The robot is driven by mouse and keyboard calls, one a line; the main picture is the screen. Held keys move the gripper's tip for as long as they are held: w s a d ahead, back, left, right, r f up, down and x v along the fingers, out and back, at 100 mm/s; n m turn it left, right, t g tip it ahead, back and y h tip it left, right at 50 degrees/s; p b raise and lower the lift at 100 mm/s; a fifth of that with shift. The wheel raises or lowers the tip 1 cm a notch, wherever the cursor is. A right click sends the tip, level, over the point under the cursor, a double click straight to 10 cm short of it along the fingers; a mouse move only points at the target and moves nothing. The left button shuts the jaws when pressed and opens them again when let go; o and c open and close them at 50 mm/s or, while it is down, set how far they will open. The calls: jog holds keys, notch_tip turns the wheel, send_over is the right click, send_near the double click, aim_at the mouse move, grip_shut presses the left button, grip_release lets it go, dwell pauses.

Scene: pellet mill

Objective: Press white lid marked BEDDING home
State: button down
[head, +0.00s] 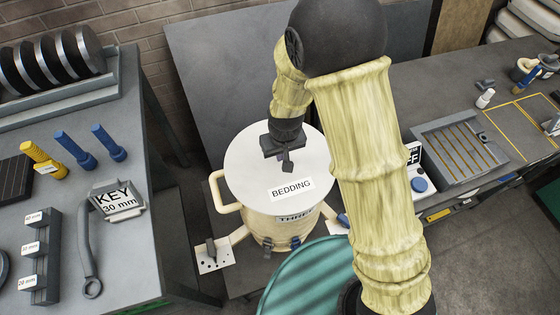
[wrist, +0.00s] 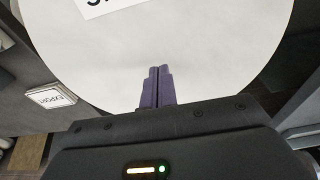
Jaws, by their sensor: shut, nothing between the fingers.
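The white round lid marked BEDDING (head: 245,170) lies on top of a cream drum (head: 262,222) with side handles and a label that reads THREE. The lid looks about level; whether it is fully seated cannot be told. My gripper (head: 287,168) is shut and empty, pointing down over the middle of the lid. In the wrist view the shut fingers (wrist: 157,88) stand in front of the white lid (wrist: 215,50), with part of its label at the top. Whether the fingertips touch the lid is unclear. My arm hides the drum's right side.
A bench (head: 135,200) at left holds a key sign (head: 117,202), a wrench (head: 87,255), blue and yellow tools and a rack of discs. A teal drum (head: 310,280) stands close in front. A bench at right holds a slotted tray (head: 460,150).

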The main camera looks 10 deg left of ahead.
jog(key=shift+f+b, duration=0.75)
jog(key=shift+f, duration=0.2)
dwell(0.3)
notch_tip(320, 180, up, 9)
jog(key=p, duration=0.7)
dwell(0.8)
dwell(0.7)
jog(key=s+d+m+b, duration=0.2)
jog(key=d+b, duration=0.1)
jog(key=d, duration=0.5)
jog(key=s+d+r+m+b, duration=0.1)
jog(key=d+b, duration=0.3)
jog(key=d, duration=0.4)
jog(key=s+d+m+t+h+b, duration=0.1)
jog(key=s+d+m+b, duration=0.2)
jog(key=d, duration=0.6)
jog(key=shift+s+r, duration=0.25)
jog(key=shift+r, duration=0.15)
